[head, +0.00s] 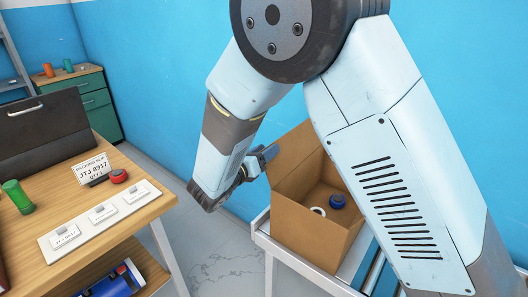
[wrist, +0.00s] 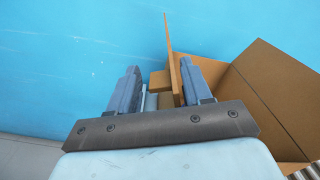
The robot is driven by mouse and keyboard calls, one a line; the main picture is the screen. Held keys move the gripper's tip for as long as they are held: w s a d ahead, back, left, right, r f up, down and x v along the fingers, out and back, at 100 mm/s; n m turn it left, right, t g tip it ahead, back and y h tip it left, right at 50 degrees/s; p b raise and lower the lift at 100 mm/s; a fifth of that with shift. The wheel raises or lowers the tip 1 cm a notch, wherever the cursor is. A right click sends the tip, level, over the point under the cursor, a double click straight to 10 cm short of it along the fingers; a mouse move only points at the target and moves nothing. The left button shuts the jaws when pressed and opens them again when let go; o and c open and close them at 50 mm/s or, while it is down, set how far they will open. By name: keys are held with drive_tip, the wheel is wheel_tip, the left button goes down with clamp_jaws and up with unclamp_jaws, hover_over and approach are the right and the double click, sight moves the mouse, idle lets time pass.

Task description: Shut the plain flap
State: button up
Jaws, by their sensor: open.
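An open cardboard box (head: 300,232) stands at the lower middle of the head view, with a brown panel (head: 293,155) standing up at its far left side. My gripper (head: 258,163) is at the box's left edge, beside that panel. In the wrist view my gripper (wrist: 158,82) is open, its two blue-grey fingers apart. A thin upright cardboard edge (wrist: 172,55) shows between them, nearer the right finger; I cannot tell whether they touch. Larger cardboard panels (wrist: 275,72) lie to the right. I cannot tell which flap is the plain one.
The box holds a blue roll (head: 337,202) and a white ring (head: 318,211). It rests on a metal-framed stand (head: 288,257). A wooden table (head: 145,190) with a packing slip card (head: 94,170) and white labelled plates (head: 102,213) is at left. A blue wall is close behind the box.

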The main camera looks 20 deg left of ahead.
clamp_jaws()
idle(0.3)
idle(0.3)
